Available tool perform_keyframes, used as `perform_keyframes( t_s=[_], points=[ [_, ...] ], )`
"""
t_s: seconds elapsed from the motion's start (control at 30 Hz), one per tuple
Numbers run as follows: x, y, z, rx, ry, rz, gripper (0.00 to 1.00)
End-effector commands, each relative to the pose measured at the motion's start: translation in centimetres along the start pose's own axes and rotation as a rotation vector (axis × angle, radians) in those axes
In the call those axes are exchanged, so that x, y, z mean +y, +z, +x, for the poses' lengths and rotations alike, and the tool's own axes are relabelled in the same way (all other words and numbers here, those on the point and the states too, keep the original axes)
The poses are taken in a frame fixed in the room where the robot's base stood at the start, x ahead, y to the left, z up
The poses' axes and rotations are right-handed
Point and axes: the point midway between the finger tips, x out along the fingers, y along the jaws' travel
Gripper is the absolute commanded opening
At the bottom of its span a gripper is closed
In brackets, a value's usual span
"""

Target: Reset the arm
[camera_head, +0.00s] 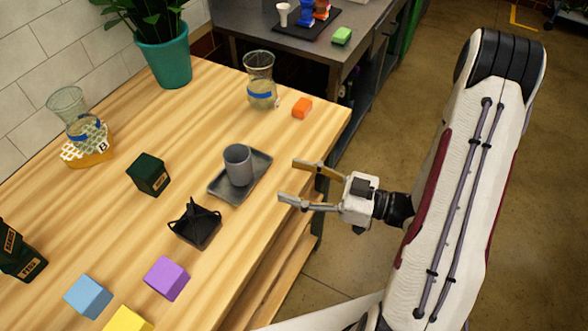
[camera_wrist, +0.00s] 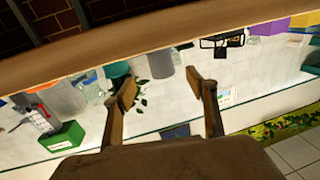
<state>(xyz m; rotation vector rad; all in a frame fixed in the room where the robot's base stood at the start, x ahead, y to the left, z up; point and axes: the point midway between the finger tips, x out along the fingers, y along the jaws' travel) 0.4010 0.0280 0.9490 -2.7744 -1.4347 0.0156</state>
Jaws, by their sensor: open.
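My gripper (camera_head: 288,181) is open and empty. In the head view it hangs off the right edge of the wooden table (camera_head: 215,100), just right of the grey tray (camera_head: 252,183), touching nothing that I can see. The grey cup (camera_head: 238,165) stands upright on that tray. In the wrist view both fingers of my gripper (camera_wrist: 160,85) are spread, with nothing between them. The table's edge runs across the top of that view.
A glass vase (camera_head: 260,80) and an orange block (camera_head: 302,108) stand near the far right corner. A black holder (camera_head: 196,226), dark green box (camera_head: 148,174), purple block (camera_head: 167,278) and blue block (camera_head: 88,296) are on the table. Open floor (camera_head: 345,245) lies right of it.

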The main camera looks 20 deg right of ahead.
Motion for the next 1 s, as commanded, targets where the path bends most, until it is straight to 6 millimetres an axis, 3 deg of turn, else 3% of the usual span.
perform_keyframes(
  t_s=[0.27,0.47,1.0],
  points=[
    [0.1,0.0,0.0,-0.002,0.001,-0.003,0.57],
    [1.2,0.0,0.2,-0.04,0.023,-0.047,0.57],
    [11.0,-2.2,0.2,-0.348,0.243,-0.345,0.57]
  ],
)
